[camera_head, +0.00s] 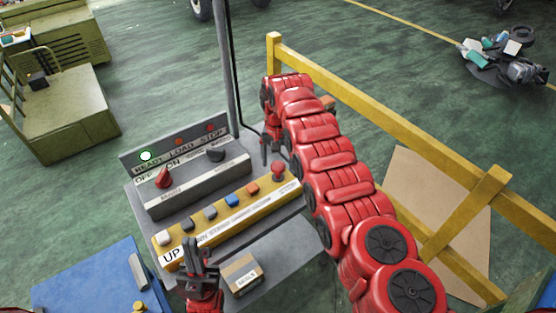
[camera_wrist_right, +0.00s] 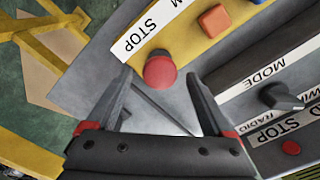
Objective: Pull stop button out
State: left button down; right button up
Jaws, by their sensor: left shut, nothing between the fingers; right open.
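The red stop button (camera_head: 278,172) is a round mushroom knob at the right end of the yellow button strip (camera_head: 228,221) on the grey control panel. In the right wrist view the stop button (camera_wrist_right: 160,72) shows in the gap between the fingertips, beside the white STOP label (camera_wrist_right: 150,32). My right gripper (camera_head: 276,148) is open and empty by the button; it also shows in the wrist view (camera_wrist_right: 158,76). No contact shows, and I cannot tell whether the fingers reach around the knob. My left gripper (camera_head: 196,244) is shut and empty at the panel's front left.
An orange button (camera_head: 252,188) and a blue button (camera_head: 232,200) sit left of the stop button. A raised switch row with a red knob (camera_head: 163,178) stands behind.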

aim_at(278, 164)
jog(key=shift+r, duration=0.3)
notch_tip(278, 164, up, 5)
jog(key=shift+f+b, duration=0.15)
jog(key=shift+b, duration=0.65)
notch_tip(278, 164, up, 12)
jog(key=p, duration=1.1)
jog(key=shift+p, duration=0.35)
